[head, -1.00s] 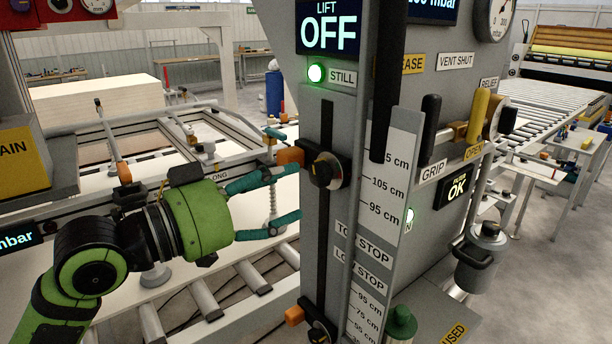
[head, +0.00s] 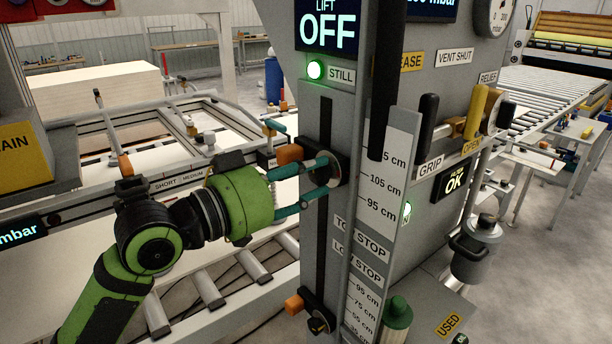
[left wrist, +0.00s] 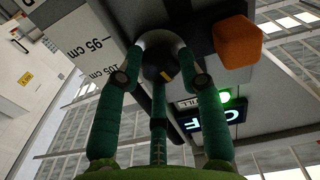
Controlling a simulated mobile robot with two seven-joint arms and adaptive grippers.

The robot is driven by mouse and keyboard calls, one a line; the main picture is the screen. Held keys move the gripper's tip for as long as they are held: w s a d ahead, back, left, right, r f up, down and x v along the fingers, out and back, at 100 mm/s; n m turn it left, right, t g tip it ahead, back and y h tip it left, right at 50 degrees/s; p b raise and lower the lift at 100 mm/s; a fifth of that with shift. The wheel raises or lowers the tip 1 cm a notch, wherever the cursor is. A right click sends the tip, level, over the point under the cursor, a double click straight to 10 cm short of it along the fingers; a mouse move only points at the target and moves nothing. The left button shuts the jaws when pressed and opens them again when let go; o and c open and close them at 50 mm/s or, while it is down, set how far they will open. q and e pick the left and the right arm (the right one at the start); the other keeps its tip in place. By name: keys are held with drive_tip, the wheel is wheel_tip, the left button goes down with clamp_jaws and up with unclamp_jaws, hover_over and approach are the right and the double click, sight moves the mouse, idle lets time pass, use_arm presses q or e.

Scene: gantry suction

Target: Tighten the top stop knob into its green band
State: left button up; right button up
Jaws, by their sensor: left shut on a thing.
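The top stop knob (left wrist: 160,68) is dark with a yellow mark and sits between my fingertips in the left wrist view. In the head view its round silver plate (head: 337,168) shows on the slotted grey column, beside an orange block (head: 289,154). My left gripper (head: 325,174) is shut on the knob, its teal fingers around it from the left; it also shows in the left wrist view (left wrist: 165,62). The fingers hide most of the knob in the head view. I cannot make out a green band. My right gripper is not in view.
A lower stop (head: 318,324) with its own orange block sits down the same slot. A black vertical bar (head: 388,80) and a cm scale (head: 385,190) stand right of the knob. A GRIP lever (head: 428,130) and a yellow lever (head: 476,112) are further right.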

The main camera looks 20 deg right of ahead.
use_arm(q)
drive_tip(key=shift+f, duration=0.1)
drive_tip(key=m+b, duration=0.2)
drive_tip(key=m, duration=0.1)
drive_tip(key=shift+m+b, duration=0.45)
drive_tip(key=shift+m, duration=1.15)
drive_tip(key=shift+w+r, duration=0.1)
drive_tip(key=shift+r, duration=0.1)
drive_tip(key=o, duration=1)
drive_tip(key=shift+o, duration=0.7)
drive_tip(key=shift+f, duration=0.1)
